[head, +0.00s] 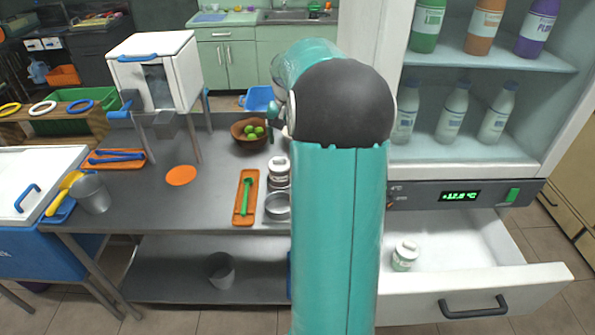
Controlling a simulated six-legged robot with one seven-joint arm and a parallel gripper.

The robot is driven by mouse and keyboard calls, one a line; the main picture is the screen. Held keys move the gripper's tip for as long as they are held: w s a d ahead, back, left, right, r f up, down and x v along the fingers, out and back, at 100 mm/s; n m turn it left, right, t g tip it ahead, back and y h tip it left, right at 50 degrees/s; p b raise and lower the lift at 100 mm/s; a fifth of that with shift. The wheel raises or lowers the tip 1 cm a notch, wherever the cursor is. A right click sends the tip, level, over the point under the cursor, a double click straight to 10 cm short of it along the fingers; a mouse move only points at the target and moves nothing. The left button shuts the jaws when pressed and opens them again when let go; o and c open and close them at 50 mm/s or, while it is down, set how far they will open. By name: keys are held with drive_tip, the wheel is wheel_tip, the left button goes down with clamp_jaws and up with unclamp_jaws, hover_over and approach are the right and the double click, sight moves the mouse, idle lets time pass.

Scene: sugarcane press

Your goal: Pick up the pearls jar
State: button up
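Two jars with white lids are in view, and I cannot read either label. One jar (279,170) stands on the steel table, close to the left edge of my arm, with dark, greyish sides under its lid. The other jar (405,256) is clear with a green label and stands in the open white drawer at the right. I cannot tell which holds pearls. My teal arm rises through the middle. A small part of my gripper (273,113) shows left of the black joint, above and beyond the table jar; its fingers are mostly hidden.
A metal cup (277,206) stands just in front of the table jar. An orange tray (245,198) with a green utensil lies to its left. A bowl (250,134) of green fruit is behind. The fridge shelves (470,150) hold several bottles. The table's left-middle is mostly clear.

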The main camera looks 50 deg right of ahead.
drive_tip(key=shift+m, duration=0.7)
drive_tip(key=d+f, duration=0.2)
drive_tip(key=f, duration=0.1)
drive_tip(key=s+d+f, duration=0.1)
drive_tip(key=d+f, duration=0.2)
drive_tip(key=f, duration=0.1)
drive_tip(key=s+d+f, duration=0.1)
drive_tip(key=d+f, duration=0.1)
drive_tip(key=f, duration=0.2)
drive_tip(key=shift+d+f, duration=0.15)
drive_tip(key=shift+f, duration=0.05)
drive_tip(key=f, duration=0.3)
drive_tip(key=d+f, duration=0.1)
drive_tip(key=f, duration=0.1)
drive_tip(key=shift+w+f, duration=0.25)
drive_tip(key=shift+w, duration=0.05)
drive_tip(key=shift+c, duration=0.2)
drive_tip(key=shift+r, duration=0.1)
drive_tip(key=c, duration=1.3)
